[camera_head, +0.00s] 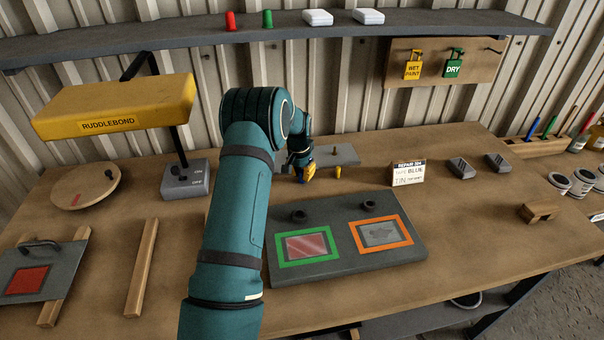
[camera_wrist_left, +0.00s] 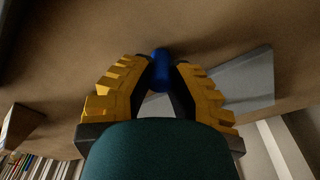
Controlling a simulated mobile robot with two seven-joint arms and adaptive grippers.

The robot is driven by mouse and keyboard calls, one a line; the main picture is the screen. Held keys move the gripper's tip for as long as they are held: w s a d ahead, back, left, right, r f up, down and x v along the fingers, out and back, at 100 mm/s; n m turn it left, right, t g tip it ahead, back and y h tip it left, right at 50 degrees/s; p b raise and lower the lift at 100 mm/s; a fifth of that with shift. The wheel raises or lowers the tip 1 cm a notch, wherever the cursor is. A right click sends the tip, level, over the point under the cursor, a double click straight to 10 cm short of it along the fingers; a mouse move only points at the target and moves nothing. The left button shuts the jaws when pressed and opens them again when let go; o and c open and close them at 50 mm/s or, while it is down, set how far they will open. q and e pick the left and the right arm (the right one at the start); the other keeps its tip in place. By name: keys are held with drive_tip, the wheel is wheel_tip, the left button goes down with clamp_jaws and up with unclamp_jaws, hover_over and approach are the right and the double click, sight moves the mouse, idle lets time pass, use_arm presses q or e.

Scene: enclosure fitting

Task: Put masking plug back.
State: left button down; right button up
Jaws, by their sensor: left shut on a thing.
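My left gripper (camera_head: 306,174) reaches over the back middle of the bench, in front of a grey plate (camera_head: 348,154). In the left wrist view its yellow fingers (camera_wrist_left: 162,72) are shut on a small blue cylinder, the likely masking plug (camera_wrist_left: 160,60). The plug's far end points away from the fingers, over brown surface. The grey plate lies to the right in that view (camera_wrist_left: 246,80). The head view hardly shows the plug. A small yellow piece (camera_head: 338,172) shows beside the gripper; I cannot tell whether it is a finger. My right gripper is not in view.
A dark panel (camera_head: 345,268) with green and orange frames lies in front. A "REPAIR" card (camera_head: 408,173) and two grey blocks (camera_head: 461,168) (camera_head: 497,163) are to the right. A yellow lamp (camera_head: 120,107) overhangs the left. A shelf (camera_head: 270,36) holds red and green pieces.

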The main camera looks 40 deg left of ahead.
use_arm(q)
drive_tip(key=shift+f, duration=0.15)
drive_tip(key=c, duration=1)
unclamp_jaws()
drive_tip(key=shift+r, duration=0.3)
wheel_tip(320, 180, up, 12)
drive_tip(key=s+p, duration=0.1)
drive_tip(key=shift+s+d+f, duration=0.15)
drive_tip(key=shift+s, duration=0.15)
